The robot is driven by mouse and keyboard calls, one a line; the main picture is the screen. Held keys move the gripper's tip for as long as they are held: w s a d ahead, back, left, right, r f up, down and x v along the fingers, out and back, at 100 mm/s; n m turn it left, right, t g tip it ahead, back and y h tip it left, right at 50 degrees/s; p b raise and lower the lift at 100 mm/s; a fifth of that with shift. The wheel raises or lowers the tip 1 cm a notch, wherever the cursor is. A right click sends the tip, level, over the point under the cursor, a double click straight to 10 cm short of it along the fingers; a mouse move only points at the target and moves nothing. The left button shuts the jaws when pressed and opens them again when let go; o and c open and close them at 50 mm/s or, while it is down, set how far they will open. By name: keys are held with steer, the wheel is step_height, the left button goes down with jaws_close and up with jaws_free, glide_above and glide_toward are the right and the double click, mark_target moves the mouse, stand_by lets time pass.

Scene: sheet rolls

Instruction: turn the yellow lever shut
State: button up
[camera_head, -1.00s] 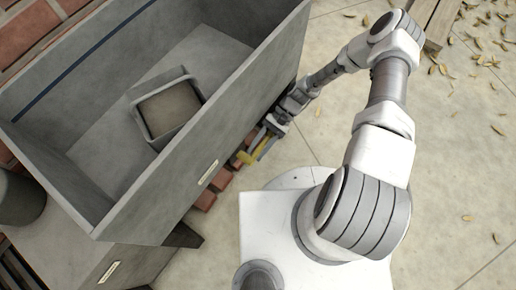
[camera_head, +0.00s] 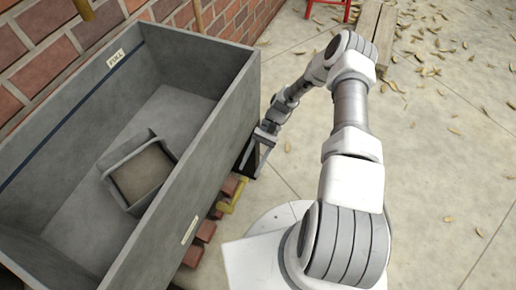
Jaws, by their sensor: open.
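The yellow lever (camera_head: 238,196) shows as a short bent bar low beside the right outer wall of the grey trough (camera_head: 190,185), near some red bricks. Its far end is partly hidden by the trough, so I cannot tell how far it is turned. My gripper (camera_head: 260,150) is at the trough's far right corner, fingers pointing down, open. It appears a little beyond the lever and apart from it. The fingertips are small and dark, and hard to separate from the trough's support.
A wooden bench (camera_head: 368,40) and red stool (camera_head: 329,8) stand behind. The leaf-strewn floor at right is open.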

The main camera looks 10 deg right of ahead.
steer(key=v, duration=0.5)
steer(key=shift+w+d+r, duration=0.1)
steer(key=shift+w+d, duration=0.1)
stand_by(0.4)
